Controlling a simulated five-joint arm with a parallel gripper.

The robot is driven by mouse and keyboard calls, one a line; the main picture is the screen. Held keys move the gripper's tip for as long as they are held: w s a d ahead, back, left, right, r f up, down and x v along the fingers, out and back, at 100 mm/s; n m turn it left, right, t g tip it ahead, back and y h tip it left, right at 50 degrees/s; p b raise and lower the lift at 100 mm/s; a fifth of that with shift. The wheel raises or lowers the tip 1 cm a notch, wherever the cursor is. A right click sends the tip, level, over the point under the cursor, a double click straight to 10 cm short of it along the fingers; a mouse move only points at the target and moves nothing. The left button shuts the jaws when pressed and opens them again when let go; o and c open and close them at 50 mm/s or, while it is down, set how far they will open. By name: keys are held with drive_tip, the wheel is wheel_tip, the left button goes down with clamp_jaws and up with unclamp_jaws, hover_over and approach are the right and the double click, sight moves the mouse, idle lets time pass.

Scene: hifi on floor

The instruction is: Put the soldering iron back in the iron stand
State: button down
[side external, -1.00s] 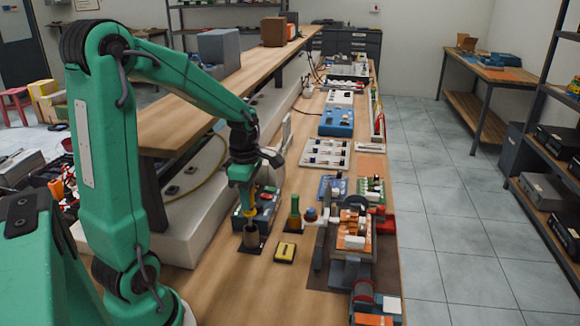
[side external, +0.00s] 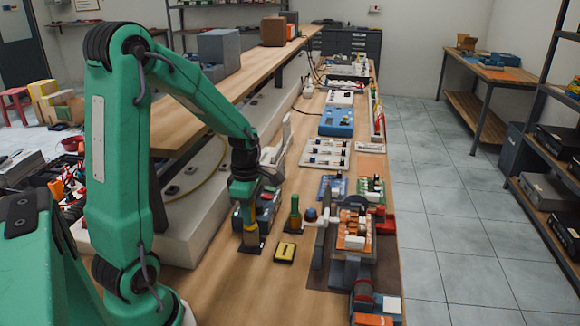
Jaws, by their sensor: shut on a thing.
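The iron stand (side external: 252,242) is a dark cup on a flat black base, on the bench left of the yellow sponge tray. The soldering iron (side external: 249,228) shows as a short yellow piece just above the cup, its lower end hidden in the cup. My gripper (side external: 246,207) is directly above the stand, pointing down and shut on the upper part of the iron. The iron looks close to upright. My jaws hide most of its handle, and how deep the tip sits cannot be seen.
A dark device (side external: 268,210) stands close behind my gripper. A green bottle (side external: 295,212) and the yellow sponge tray (side external: 284,252) are to the right. A vise holding an orange board (side external: 352,230) stands farther right. Bare bench lies in front of the stand.

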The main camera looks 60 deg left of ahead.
drive_tip(key=c, duration=0.6)
unclamp_jaws()
drive_tip(key=shift+r, duration=0.1)
drive_tip(key=shift+r, duration=3.4)
drive_tip(key=shift+d+r+m, duration=0.3)
drive_tip(key=shift+d+m, duration=0.05)
drive_tip(key=shift+m, duration=0.15)
drive_tip(key=s+d+r+m+t, duration=0.2)
drive_tip(key=d+m, duration=0.2)
drive_tip(key=m, duration=0.4)
drive_tip(key=s+d+r+m+t, duration=0.1)
drive_tip(key=s+d+r+m, duration=0.2)
drive_tip(key=m, duration=0.6)
drive_tip(key=s+d+r+m+t, duration=0.2)
drive_tip(key=d+r+m, duration=0.1)
drive_tip(key=d+m, duration=0.4)
drive_tip(key=shift+s+d+r+m+t, duration=0.1)
drive_tip(key=shift+s+d+m+t, duration=0.05)
drive_tip(key=shift+m, duration=0.35)
drive_tip(key=shift+s+d+m+t, duration=0.1)
drive_tip(key=shift+s+m+t, duration=0.05)
drive_tip(key=shift+m, duration=0.35)
